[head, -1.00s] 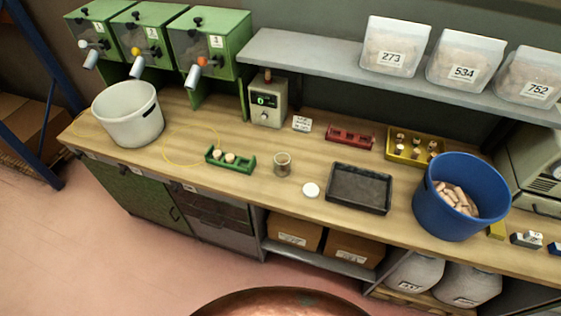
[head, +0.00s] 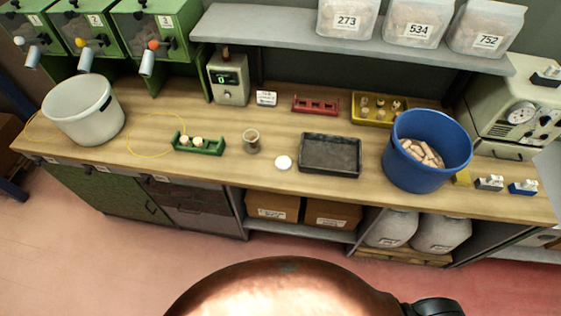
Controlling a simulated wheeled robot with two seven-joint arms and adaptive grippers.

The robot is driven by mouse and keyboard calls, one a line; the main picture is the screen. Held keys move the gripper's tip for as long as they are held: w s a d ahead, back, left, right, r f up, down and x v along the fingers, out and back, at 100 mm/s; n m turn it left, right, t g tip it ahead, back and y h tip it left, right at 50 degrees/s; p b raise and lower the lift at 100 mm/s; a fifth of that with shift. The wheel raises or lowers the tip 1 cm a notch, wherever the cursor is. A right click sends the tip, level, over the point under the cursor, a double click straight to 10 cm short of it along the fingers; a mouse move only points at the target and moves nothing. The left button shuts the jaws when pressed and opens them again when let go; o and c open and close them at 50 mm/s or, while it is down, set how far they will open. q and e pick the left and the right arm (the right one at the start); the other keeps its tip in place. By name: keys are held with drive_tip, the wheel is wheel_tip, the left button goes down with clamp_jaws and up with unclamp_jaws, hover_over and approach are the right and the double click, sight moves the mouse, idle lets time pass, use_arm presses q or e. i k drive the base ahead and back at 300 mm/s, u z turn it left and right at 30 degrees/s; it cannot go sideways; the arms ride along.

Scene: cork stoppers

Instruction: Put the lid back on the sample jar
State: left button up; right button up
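The sample jar (head: 251,142) is a small clear jar with brownish contents, standing upright and open on the wooden bench. The lid (head: 283,163) is a white disc lying on the bench just right of the jar and nearer the front edge, apart from it. Neither of my grippers shows in the head view.
A black tray (head: 330,172) lies right of the lid. A green rack (head: 199,148) with stoppers is left of the jar. A blue bucket (head: 460,165) of corks and a white bucket (head: 85,112) stand further out. A grey shelf (head: 290,36) overhangs the back.

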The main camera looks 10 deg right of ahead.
sight(254, 146)
drive_tip(key=u, duration=1.8)
drive_tip(key=i, duration=0.85)
drive_tip(key=z, duration=2.45)
